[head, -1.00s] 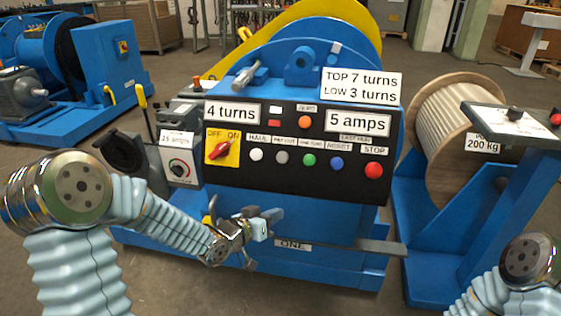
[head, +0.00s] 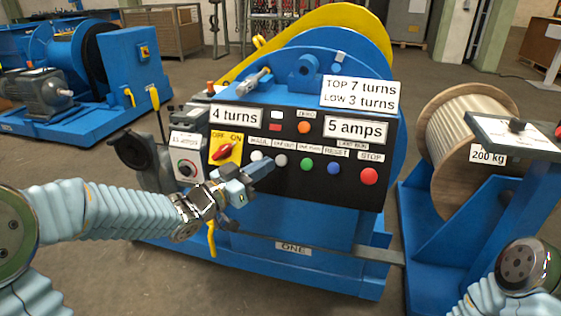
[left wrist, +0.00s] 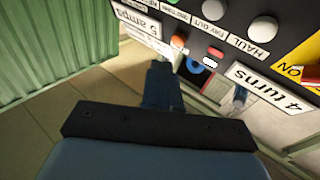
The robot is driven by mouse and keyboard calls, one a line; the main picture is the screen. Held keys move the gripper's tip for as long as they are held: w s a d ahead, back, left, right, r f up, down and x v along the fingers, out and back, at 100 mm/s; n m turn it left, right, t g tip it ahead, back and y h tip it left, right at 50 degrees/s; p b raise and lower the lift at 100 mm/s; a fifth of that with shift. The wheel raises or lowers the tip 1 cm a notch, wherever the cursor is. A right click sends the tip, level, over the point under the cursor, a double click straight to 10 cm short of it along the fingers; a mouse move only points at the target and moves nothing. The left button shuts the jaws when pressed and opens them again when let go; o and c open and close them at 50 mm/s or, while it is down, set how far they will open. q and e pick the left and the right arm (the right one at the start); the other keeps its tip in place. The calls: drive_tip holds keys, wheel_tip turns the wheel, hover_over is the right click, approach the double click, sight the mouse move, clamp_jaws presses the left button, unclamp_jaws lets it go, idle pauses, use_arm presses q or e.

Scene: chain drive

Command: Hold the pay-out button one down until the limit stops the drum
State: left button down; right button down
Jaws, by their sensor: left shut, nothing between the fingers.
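The grey pay-out button (head: 280,160) sits on the black panel (head: 300,190) of the winch labelled ONE, between the white haul button (head: 256,155) and the green button (head: 306,165). My left gripper (head: 266,168) is shut and empty, its tips in front of the panel just below and left of the grey button. Contact cannot be told. In the left wrist view, turned upside down, the grey button (left wrist: 213,9) is at the top edge and the shut fingers (left wrist: 162,85) point toward the panel. The displays read 4 turns and 5 amps. My right gripper is out of view.
The blue reset button (head: 334,168) and red stop button (head: 369,176) are farther right. The red OFF/ON switch (head: 224,151) is at left. A plate reads TOP 7, LOW 3 turns (head: 360,91). A 200 kg rope reel (head: 455,150) stands at right.

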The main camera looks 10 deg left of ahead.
sight(281, 160)
use_arm(q)
drive_tip(key=w+f+b, duration=0.1)
drive_tip(key=w+f, duration=0.3)
drive_tip(key=w, duration=0.4)
drive_tip(key=shift+d+b, duration=0.15)
drive_tip(key=shift+b, duration=0.25)
idle(1.7)
drive_tip(key=shift+w+f, duration=0.15)
drive_tip(key=shift+w, duration=0.15)
drive_tip(key=shift+w+f+b, duration=0.25)
drive_tip(key=shift+w+b, duration=0.1)
drive_tip(key=shift+w, duration=0.1)
idle(4.3)
